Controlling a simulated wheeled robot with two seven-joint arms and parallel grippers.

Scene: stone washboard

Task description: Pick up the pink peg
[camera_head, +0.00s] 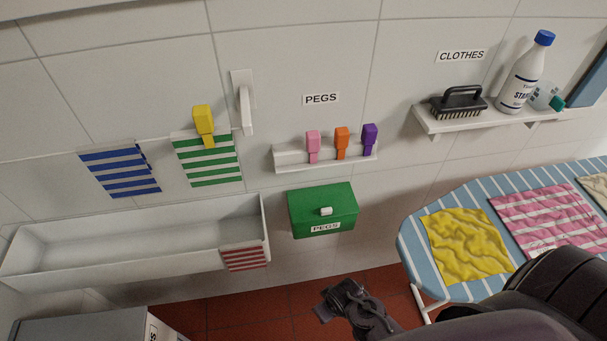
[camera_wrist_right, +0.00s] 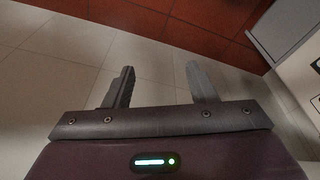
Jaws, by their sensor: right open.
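The pink peg (camera_head: 313,146) stands upright on a small white wall rail (camera_head: 290,157), left of an orange peg (camera_head: 341,139) and a purple peg (camera_head: 369,138). My right gripper (camera_head: 335,302) is low in the head view, over the red floor, well below the rail and apart from the peg. The right wrist view shows its two fingers (camera_wrist_right: 161,85) spread with nothing between them, above floor tiles. The pink peg does not show in that view. My left gripper is not in view.
A green pegs box (camera_head: 300,215) is on the wall under the rail. A white trough (camera_head: 140,245) is at left. A yellow peg (camera_head: 203,121) holds a green-striped cloth (camera_head: 208,165). An ironing board (camera_head: 411,240) with cloths is at right. A shelf (camera_head: 430,125) holds a brush and bottle.

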